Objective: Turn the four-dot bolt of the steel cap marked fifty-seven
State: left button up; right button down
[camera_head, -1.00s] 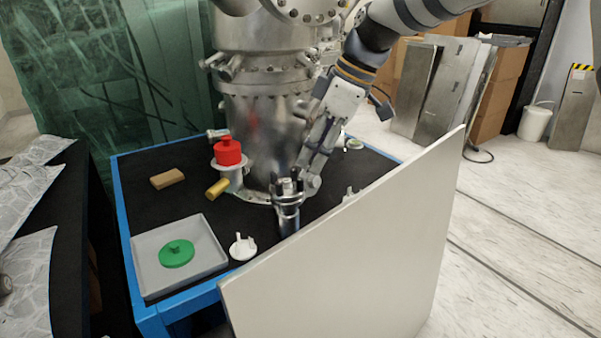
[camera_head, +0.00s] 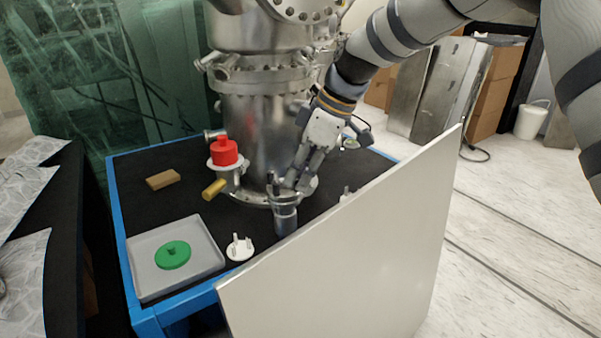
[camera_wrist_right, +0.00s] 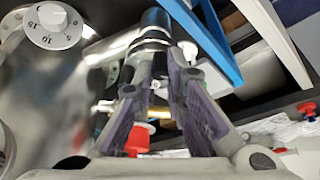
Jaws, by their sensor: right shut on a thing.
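My right gripper (camera_head: 286,188) reaches down beside the steel chamber (camera_head: 260,140), above the table. It is shut on a dark steel cylinder (camera_head: 286,218), whose end also shows beyond the purple finger pads in the right wrist view (camera_wrist_right: 155,27). I cannot tell whether this cylinder touches the table. I cannot read a mark fifty-seven on any steel cap, nor make out a four-dot bolt. A white numbered dial (camera_wrist_right: 52,25) is on the chamber side at the upper left of the wrist view. My left gripper is not in view.
A large pale panel (camera_head: 350,250) stands in front of the table's right side. The table holds a grey tray (camera_head: 140,262) with a green disc (camera_head: 172,254), a white pronged piece (camera_head: 240,247), a tan block (camera_head: 163,179), a red piece (camera_head: 224,151) and a brass cylinder (camera_head: 214,188).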

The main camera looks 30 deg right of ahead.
jog(key=shift+r, duration=0.1)
jog(key=shift+s+m+t+p, duration=0.1)
jog(key=shift+m+t+p, duration=0.25)
jog(key=shift+m, duration=0.45)
jog(key=m+h, duration=0.1)
jog(key=m, duration=0.1)
jog(key=shift+a+m, duration=0.1)
jog(key=shift+m, duration=0.2)
jog(key=shift+m+t+h, duration=0.45)
jog(key=shift+m+h, duration=0.45)
jog(key=shift+m, duration=1.3)
jog(key=c, duration=1.6)
grip_release()
jog(key=shift+c, duration=0.2)
